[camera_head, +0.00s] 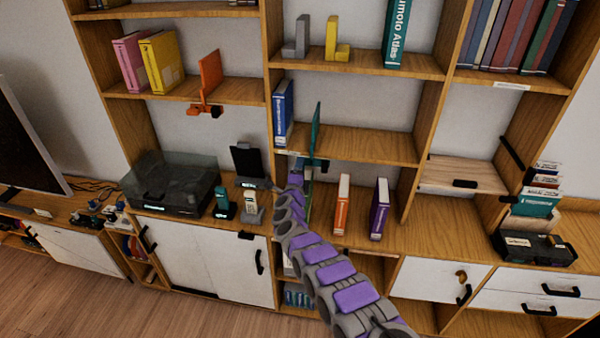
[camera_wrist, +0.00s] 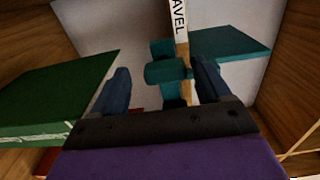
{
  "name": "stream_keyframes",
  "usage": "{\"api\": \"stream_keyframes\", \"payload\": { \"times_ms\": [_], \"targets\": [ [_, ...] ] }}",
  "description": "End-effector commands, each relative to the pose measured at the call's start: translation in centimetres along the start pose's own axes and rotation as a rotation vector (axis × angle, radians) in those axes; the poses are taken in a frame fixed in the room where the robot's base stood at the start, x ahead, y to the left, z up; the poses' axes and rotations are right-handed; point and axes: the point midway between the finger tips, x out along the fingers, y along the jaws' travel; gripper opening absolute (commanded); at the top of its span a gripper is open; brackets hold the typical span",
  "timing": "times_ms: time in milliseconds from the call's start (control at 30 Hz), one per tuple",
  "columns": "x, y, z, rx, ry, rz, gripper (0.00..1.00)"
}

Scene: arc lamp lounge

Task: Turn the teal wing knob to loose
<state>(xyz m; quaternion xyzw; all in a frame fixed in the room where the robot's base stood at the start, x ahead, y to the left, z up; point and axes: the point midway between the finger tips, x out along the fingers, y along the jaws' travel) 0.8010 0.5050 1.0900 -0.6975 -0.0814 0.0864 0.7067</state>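The teal wing knob (camera_wrist: 165,72) shows in the wrist view on a teal clamp bookend, whose flat plate (camera_wrist: 235,42) reaches to the right. In the head view the teal bookend (camera_head: 316,125) stands on the middle shelf, with its clamp (camera_head: 319,163) at the shelf's front edge. My gripper (camera_wrist: 163,80) is open, one dark finger on each side of the knob. Gaps show between fingers and knob, and I cannot tell how far the knob lies beyond the tips. In the head view my gripper (camera_head: 296,177) is just below the shelf edge, small and partly hidden.
An orange clamp bookend (camera_head: 210,75) is on the left shelf. Orange (camera_head: 342,205) and purple (camera_head: 379,208) books stand right of my gripper.

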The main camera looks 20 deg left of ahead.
Motion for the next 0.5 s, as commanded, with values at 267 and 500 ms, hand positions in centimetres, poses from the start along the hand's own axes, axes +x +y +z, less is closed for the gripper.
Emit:
{"api": "stream_keyframes", "payload": {
  "times_ms": [267, 500],
  "targets": [
    [-0.1, -0.2, -0.1, 0.001, 0.001, -0.002, 0.77],
    [-1.6, -0.3, -0.3, 0.001, 0.003, 0.001, 0.77]
  ]
}}
